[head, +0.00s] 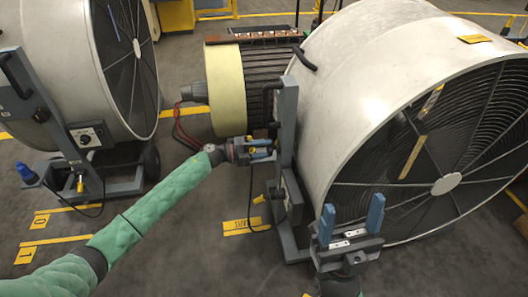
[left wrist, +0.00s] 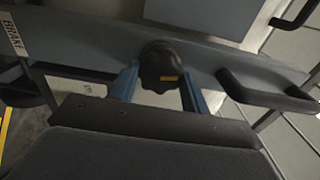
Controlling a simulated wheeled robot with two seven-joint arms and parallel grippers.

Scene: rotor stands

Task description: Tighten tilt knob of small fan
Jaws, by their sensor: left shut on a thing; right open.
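The black tilt knob (left wrist: 162,66), with a small yellow mark, sits on a grey metal bar of the stand in the left wrist view. The two blue fingers of my left gripper (left wrist: 160,88) lie on either side of it, shut on it. In the head view my left gripper (head: 266,149) is at the grey upright (head: 287,125) beside the right-hand fan (head: 360,80); the knob cannot be made out there. My right gripper (head: 352,214) is open and empty in front of this fan's lower rim, its blue fingers pointing up.
A second drum fan (head: 75,60) on a wheeled grey stand is at the left. A cream-ended ribbed rotor (head: 227,90) with red cables stands behind my left gripper. A black handle (left wrist: 265,92) juts from the bar right of the knob.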

